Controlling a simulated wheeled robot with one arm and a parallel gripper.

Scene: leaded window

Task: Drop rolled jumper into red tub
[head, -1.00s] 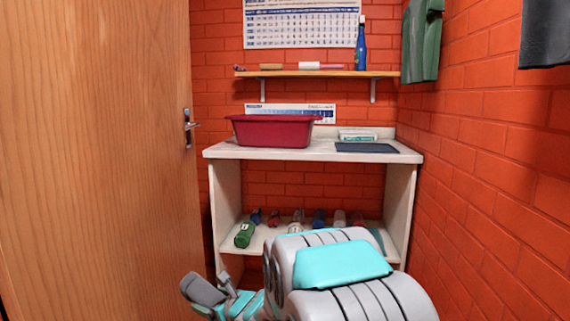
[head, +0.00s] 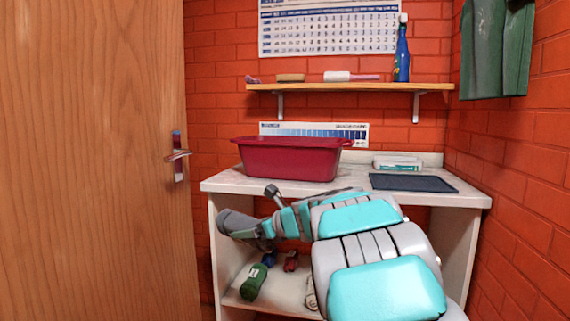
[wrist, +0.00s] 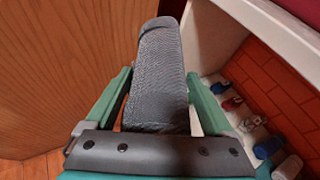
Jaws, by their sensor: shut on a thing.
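The red tub (head: 290,160) stands on the white counter, left of its middle, in the head view. Its inside is mostly hidden from this angle. My gripper (head: 243,224) is in front of the counter's front edge, below and to the left of the tub. It is shut on the rolled jumper (head: 236,222), a grey knitted roll. In the wrist view the jumper (wrist: 160,75) lies lengthwise between the two teal fingers and sticks out past them. A sliver of the tub (wrist: 300,8) shows at that view's top right corner.
The counter (head: 222,182) also holds a dark flat tray (head: 412,183) and a white-green pack (head: 397,162) at right. Bottles, one green (head: 253,282), lie on the lower shelf. A wall shelf (head: 350,88) hangs above the tub. A wooden door (head: 90,160) is at left.

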